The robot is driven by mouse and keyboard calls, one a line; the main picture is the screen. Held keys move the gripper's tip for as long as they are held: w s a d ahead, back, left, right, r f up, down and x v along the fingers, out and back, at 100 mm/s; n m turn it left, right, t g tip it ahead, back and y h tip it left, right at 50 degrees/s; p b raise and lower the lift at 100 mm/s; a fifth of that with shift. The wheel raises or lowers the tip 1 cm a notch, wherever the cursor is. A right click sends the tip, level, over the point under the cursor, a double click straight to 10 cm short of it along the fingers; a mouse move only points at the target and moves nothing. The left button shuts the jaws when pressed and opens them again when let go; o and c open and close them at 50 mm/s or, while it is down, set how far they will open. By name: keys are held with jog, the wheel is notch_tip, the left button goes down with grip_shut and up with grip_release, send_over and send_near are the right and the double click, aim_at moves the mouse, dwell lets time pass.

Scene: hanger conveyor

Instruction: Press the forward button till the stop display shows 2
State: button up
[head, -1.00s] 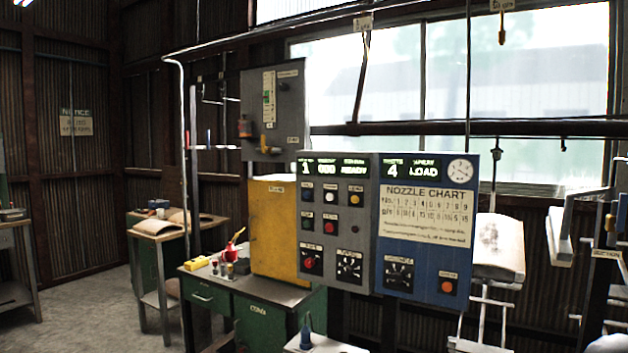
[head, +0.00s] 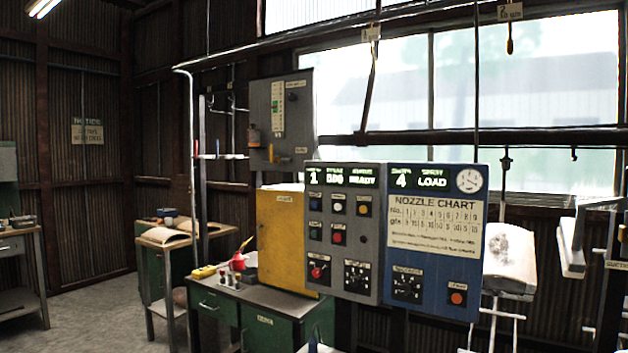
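The control panel (head: 343,263) stands in the middle of the head view, with a grey left half and a blue right half. The stop display (head: 315,178) at its upper left reads 1, and the display beside it ends in READY. Several buttons sit below: blue, white and orange in the upper row, then a dark green one and a red one (head: 337,237). Their labels are too small to read, so I cannot tell which is the forward button. The blue half shows 4 and LOAD. My gripper is not in view.
A yellow box (head: 277,238) and a green workbench (head: 222,312) with small items stand left of the panel. A pale slab (head: 508,258) hangs at its right. An overhead rail crosses the top. Grey floor (head: 95,315) is open at the lower left.

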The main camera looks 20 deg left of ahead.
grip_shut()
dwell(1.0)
